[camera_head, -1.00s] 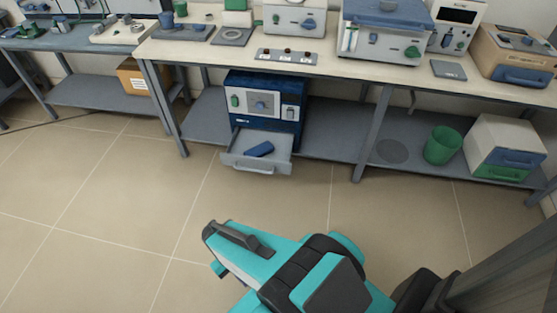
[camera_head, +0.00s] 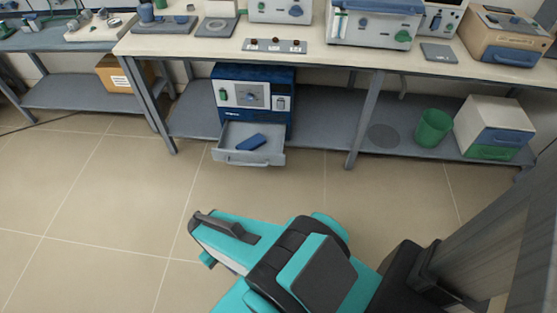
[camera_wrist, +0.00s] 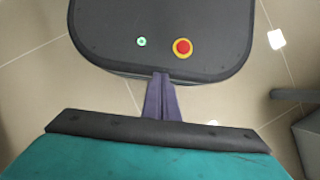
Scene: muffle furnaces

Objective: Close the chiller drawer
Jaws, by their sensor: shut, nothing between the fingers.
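The chiller (camera_head: 253,97) is a dark blue box with a pale control panel, standing on the lower shelf of the long bench. Its grey drawer (camera_head: 247,158) is pulled out at the bottom of its front. A blue block-like object (camera_head: 251,142) lies in the drawer. My gripper (camera_wrist: 161,117) shows in the wrist view with its two dark fingers together, empty, pointing toward my own base. The fingers cannot be made out in the head view, where my folded arm is well in front of the drawer and apart from it.
The bench legs (camera_head: 364,122) stand either side of the chiller. A green bin (camera_head: 434,128) and a white box with blue and green drawers (camera_head: 494,125) are on the shelf to the right. A cardboard box (camera_head: 118,74) is at left. The tiled floor (camera_head: 120,190) before the drawer is clear.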

